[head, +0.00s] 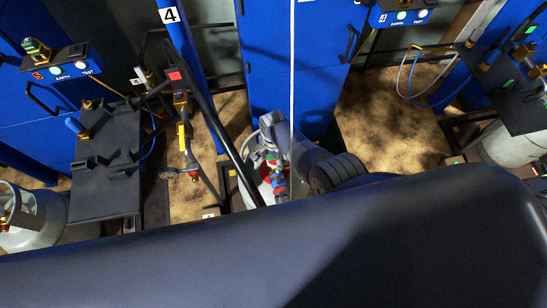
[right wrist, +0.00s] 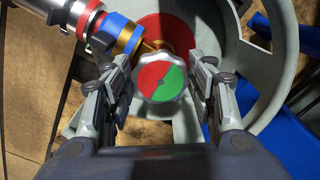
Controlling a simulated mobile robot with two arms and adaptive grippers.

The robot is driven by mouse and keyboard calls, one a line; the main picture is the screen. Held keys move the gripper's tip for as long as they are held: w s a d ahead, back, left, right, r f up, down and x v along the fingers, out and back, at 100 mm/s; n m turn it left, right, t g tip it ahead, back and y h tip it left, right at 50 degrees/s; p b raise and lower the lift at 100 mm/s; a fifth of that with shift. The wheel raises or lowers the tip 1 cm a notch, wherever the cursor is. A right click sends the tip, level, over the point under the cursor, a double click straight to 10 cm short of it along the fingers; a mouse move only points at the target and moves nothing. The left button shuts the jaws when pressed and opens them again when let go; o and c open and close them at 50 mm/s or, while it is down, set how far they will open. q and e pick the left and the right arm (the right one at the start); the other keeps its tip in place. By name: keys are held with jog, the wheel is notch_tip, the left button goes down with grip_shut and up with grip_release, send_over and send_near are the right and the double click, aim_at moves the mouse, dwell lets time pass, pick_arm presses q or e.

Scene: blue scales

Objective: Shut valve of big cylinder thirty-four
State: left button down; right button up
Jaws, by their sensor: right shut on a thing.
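A valve knob (right wrist: 162,82) with a red and green top faces the camera in the right wrist view. It sits inside the pale ring-shaped collar (right wrist: 284,45) of a grey cylinder. My right gripper (right wrist: 163,88) has one finger on each side of the knob and is closed on its rim. A red, blue and orange connector (right wrist: 115,32) joins the valve from the upper left. In the head view this cylinder (head: 262,190) is partly hidden by my right arm, and the knob cannot be made out. I cannot read thirty-four on it. My left gripper is out of view.
A black bracket shelf (head: 103,160) and pipework with a yellow-handled valve (head: 183,137) stand to the left. Other grey cylinders stand at far left (head: 35,222) and far right (head: 508,145). Blue cabinets (head: 290,65) are behind. Bare floor (head: 390,125) shows at right.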

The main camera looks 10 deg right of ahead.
dwell(0.4)
jog(key=o, duration=1)
jog(key=shift+o, duration=0.2)
